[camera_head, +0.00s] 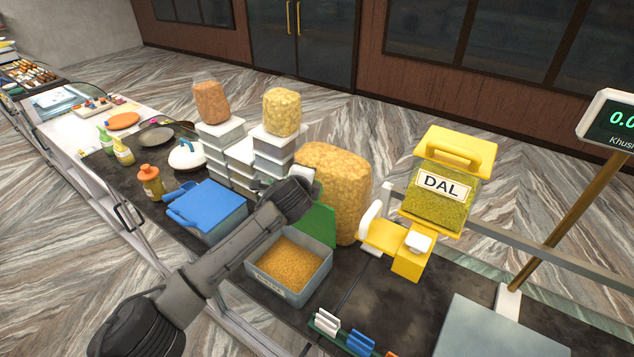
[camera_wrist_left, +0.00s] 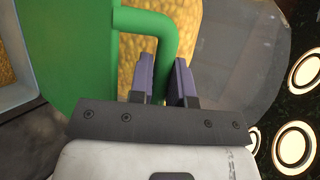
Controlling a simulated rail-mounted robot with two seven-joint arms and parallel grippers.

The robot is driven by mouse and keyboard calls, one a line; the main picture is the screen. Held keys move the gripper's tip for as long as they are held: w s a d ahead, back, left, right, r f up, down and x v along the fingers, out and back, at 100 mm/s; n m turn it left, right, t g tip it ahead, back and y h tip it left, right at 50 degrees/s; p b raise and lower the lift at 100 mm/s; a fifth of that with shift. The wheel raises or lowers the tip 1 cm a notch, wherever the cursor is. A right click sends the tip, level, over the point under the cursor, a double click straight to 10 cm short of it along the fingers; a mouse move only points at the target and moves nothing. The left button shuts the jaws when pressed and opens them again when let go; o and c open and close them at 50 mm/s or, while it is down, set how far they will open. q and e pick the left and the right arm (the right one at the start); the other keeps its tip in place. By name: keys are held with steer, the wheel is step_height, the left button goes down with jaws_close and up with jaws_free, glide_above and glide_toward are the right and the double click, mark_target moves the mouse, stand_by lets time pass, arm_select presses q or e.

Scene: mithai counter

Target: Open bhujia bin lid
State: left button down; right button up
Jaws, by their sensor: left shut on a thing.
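The bhujia bin (camera_head: 322,278) is a grey box with golden bhujia (camera_head: 290,265) heaped inside, standing on the dark counter. Its green lid (camera_head: 320,222) stands up steeply at the back of the bin, and the contents are exposed. In the left wrist view the green lid (camera_wrist_left: 72,50) fills the upper left, with a bent green handle (camera_wrist_left: 150,20) on it. My left gripper (camera_wrist_left: 162,78) is shut on this handle. In the head view my arm covers part of the lid and hides the fingers. My right gripper is not in view.
A large bag of golden snacks (camera_head: 335,180) stands right behind the lid. A blue-lidded bin (camera_head: 210,205) is to the left, with stacked white boxes (camera_head: 240,155) behind. A yellow DAL dispenser (camera_head: 440,200) and a grey scale plate (camera_head: 500,330) are to the right.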

arm_select(q)
steer(key=shift+d, duration=0.1)
stand_by(0.3)
steer(key=c, duration=1.4)
jaws_free()
steer(key=shift+o, duration=0.2)
steer(key=shift+s+a+r+b, duration=0.1)
steer(key=shift+s+r+b, duration=0.1)
steer(key=shift+s, duration=0.15)
steer(key=shift+s+a+r+b, duration=0.1)
steer(key=shift+s+b, duration=0.05)
steer(key=shift+s, duration=0.15)
steer(key=b+v, duration=0.4)
steer(key=v, duration=0.8)
steer(key=shift+s+r, duration=0.1)
steer(key=shift+r, duration=0.05)
